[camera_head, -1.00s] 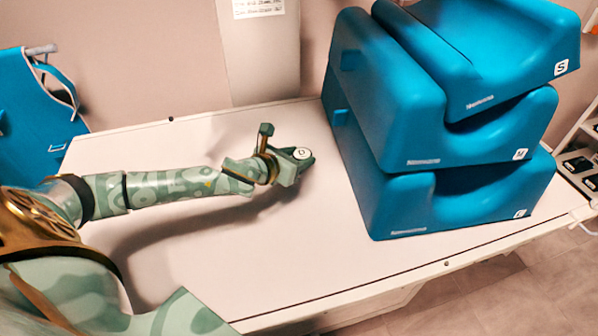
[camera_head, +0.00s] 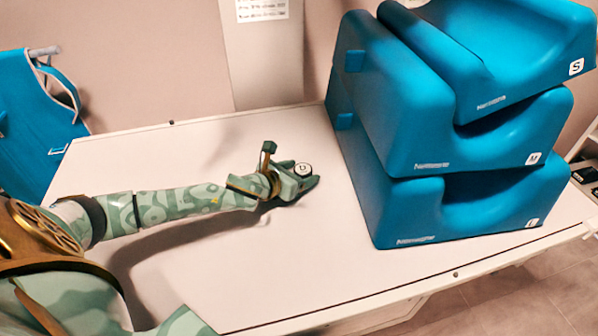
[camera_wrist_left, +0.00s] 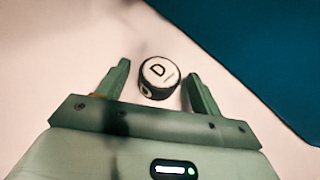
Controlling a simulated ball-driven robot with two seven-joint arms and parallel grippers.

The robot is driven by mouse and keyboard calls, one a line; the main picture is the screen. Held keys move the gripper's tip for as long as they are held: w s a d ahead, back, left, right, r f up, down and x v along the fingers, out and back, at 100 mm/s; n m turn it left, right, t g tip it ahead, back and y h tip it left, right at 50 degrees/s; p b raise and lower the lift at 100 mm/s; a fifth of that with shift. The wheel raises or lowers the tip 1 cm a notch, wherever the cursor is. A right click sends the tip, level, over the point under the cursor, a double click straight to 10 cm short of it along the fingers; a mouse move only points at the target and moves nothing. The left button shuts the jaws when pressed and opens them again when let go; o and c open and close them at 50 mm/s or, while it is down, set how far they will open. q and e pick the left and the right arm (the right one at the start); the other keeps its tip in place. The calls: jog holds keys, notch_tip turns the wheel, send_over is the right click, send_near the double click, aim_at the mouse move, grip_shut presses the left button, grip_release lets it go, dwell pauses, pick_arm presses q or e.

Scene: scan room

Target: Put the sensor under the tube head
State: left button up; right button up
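A small round white puck with a dark rim and a "D" on top (camera_head: 303,169) stands on the white table; I cannot tell whether it is the sensor. My left gripper (camera_head: 300,180) is low over the table around it. No tube head shows in these views. My right gripper is not in view.
Blue foam blocks (camera_head: 400,120) marked S, M and L are stacked on the table just right of the left gripper. The table top (camera_head: 270,270) is bare in front and to the left. A blue apron (camera_head: 30,130) hangs at far left.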

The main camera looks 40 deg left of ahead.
pick_arm(q)
jog(key=shift+r, duration=0.2)
jog(key=shift+s+r, duration=0.15)
jog(key=shift+s, duration=0.15)
jog(key=p+v, duration=0.3)
jog(key=v, duration=0.8)
jog(key=shift+s+a+r, duration=0.1)
jog(key=shift+s, duration=0.1)
